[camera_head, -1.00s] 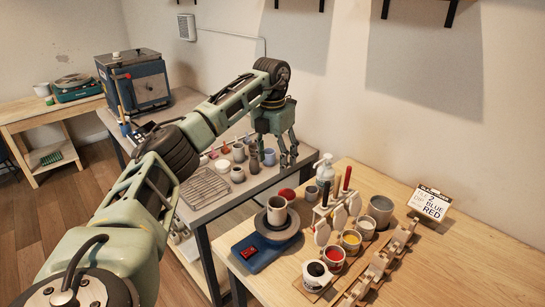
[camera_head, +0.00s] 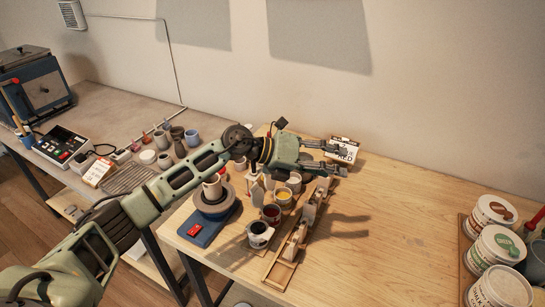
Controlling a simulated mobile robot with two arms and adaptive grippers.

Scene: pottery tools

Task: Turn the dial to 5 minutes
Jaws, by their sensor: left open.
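No dial can be made out clearly in the head view. A dark control box (camera_head: 62,146) with a pale panel and small red parts stands on the grey table at the left; its details are too small to read. A blue pottery wheel base (camera_head: 212,226) with a red display stands on the wooden table, and a cup (camera_head: 212,187) sits on its wheel. My left gripper (camera_head: 342,159) is open and empty, pointing right above the wooden table, far to the right of the control box. My right gripper is out of view.
Paint cups, including a dark one (camera_head: 260,235), and a wooden rack (camera_head: 297,240) lie below my left arm. A sign (camera_head: 345,150) stands behind the gripper. Lidded tubs (camera_head: 497,247) fill the right edge. A blue kiln (camera_head: 36,85) is far left. The wooden table's middle right is clear.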

